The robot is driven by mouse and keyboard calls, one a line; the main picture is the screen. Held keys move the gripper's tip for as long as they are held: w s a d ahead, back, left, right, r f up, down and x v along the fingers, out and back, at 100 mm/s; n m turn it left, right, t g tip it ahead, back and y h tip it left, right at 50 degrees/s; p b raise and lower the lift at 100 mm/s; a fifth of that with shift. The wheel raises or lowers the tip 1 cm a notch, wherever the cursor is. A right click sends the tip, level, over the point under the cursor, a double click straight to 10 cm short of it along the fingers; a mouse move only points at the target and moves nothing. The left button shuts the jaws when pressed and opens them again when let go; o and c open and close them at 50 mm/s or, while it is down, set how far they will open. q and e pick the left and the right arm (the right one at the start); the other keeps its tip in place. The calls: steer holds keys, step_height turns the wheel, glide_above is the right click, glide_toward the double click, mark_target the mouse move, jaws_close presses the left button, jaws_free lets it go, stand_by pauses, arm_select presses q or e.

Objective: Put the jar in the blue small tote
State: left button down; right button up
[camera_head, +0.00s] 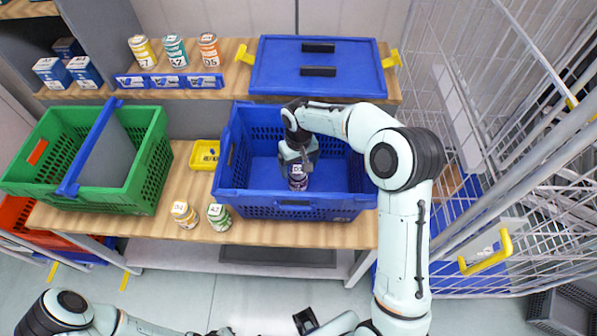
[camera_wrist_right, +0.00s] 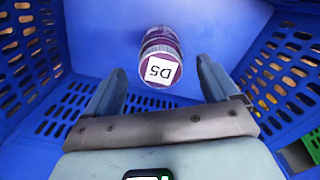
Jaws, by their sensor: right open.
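The jar (camera_head: 298,180), purple with a white lid label reading D5, is inside the blue tote (camera_head: 292,211), near its front wall. It also shows in the right wrist view (camera_wrist_right: 160,62), lid toward the camera, with blue tote floor around it. My right gripper (camera_head: 299,158) reaches down into the tote just above the jar. Its fingers (camera_wrist_right: 162,80) are open, one on each side of the jar's near end, with gaps visible on both sides. My left arm lies along the bottom edge of the head view; its fingers cannot be made out.
A small yellow tray (camera_head: 205,154) and two cans (camera_head: 185,214) (camera_head: 219,216) are on the table (camera_head: 165,226). A blue lidded box (camera_head: 275,68) and several cans stand on the back shelf. A wire cage (camera_head: 500,130) is right.

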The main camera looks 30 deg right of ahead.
step_height(320, 180, up, 7)
stand_by(0.8)
